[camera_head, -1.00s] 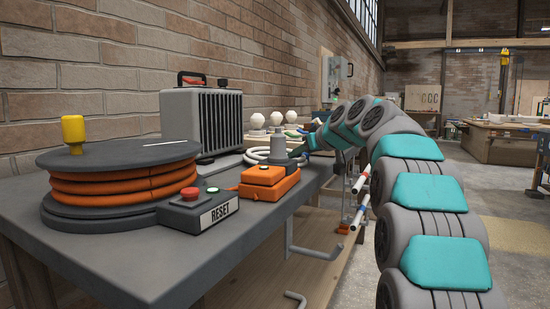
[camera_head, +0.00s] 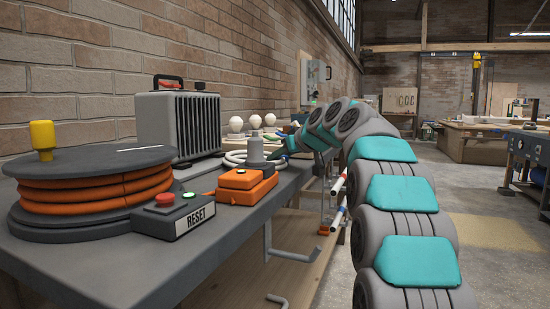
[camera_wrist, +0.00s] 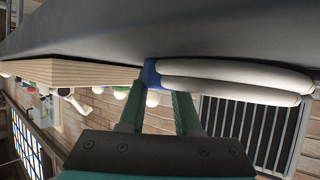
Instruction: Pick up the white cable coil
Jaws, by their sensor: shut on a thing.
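The white cable coil (camera_wrist: 230,80) has pale round loops and a blue band (camera_wrist: 152,73) in the wrist view. My gripper (camera_wrist: 157,92) has its two green fingers closed at the blue band, with the loops reaching out to the right.
The grey bench (camera_head: 120,272) holds an orange cable reel (camera_head: 95,190), a RESET button box (camera_head: 172,215), an orange box (camera_head: 245,187) and a grey finned heater (camera_head: 180,125). White bulbs (camera_head: 236,124) stand farther back. A brick wall (camera_head: 70,70) runs behind; open floor lies right.

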